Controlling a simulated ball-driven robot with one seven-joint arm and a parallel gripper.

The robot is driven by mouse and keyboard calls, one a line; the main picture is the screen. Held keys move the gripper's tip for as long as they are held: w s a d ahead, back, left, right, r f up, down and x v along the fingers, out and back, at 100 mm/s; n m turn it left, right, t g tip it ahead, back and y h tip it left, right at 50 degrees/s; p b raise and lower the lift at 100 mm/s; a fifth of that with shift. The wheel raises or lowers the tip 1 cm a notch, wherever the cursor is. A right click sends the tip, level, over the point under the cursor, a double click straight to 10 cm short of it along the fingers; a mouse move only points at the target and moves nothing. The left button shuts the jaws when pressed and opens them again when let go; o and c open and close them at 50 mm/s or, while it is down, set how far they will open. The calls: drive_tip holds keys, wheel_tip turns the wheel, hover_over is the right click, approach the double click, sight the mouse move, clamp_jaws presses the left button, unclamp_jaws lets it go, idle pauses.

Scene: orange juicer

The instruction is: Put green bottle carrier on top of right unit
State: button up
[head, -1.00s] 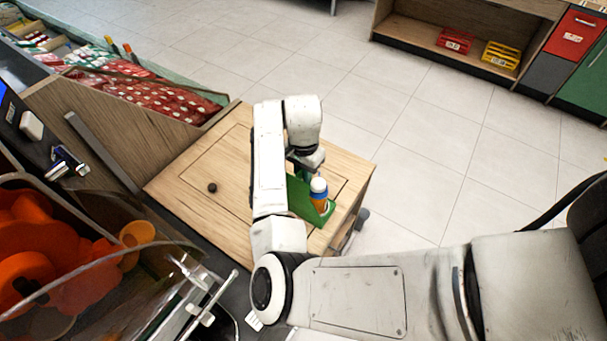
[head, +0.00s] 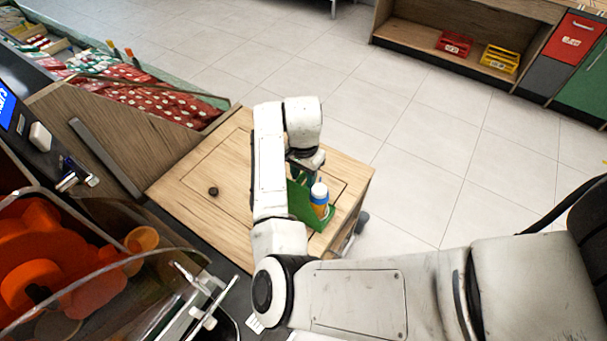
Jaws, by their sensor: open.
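The green bottle carrier (head: 303,207) stands on the right part of the wooden unit top (head: 225,160). A bottle with an orange and blue body and a white cap (head: 319,196) sits in it. My gripper (head: 308,172) is open, close above the carrier's far end. My arm covers the left side of the carrier, and the fingertips are hard to make out, so I cannot tell whether they touch it.
A dark knob (head: 213,191) is on the unit top. The juicer's clear cover and orange parts (head: 65,250) are at lower left. A red crate (head: 455,44) and a yellow crate (head: 500,58) sit on a far low shelf. The tiled floor at right is clear.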

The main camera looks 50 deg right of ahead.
wheel_tip(320, 180, up, 11)
drive_tip(key=shift+f+p, duration=0.15)
drive_tip(key=shift+p, duration=0.9)
drive_tip(key=shift+d, duration=0.1)
drive_tip(key=s+d+n+t+h, duration=0.1)
drive_tip(key=s+d+n+h, duration=0.35)
drive_tip(key=s+n, duration=0.25)
drive_tip(key=s+a+f+n+y, duration=0.2)
drive_tip(key=s+a+f+n, duration=0.2)
drive_tip(key=a, duration=0.4)
drive_tip(key=s+a+f+n+y, duration=0.2)
drive_tip(key=s+a+f+n, duration=0.2)
drive_tip(key=s+a, duration=0.5)
drive_tip(key=shift+a+f+n, duration=0.3)
drive_tip(key=shift+n, duration=0.6)
drive_tip(key=shift+s, duration=0.1)
wheel_tip(320, 180, down, 5)
drive_tip(key=b, duration=0.5)
drive_tip(key=shift+a, duration=0.1)
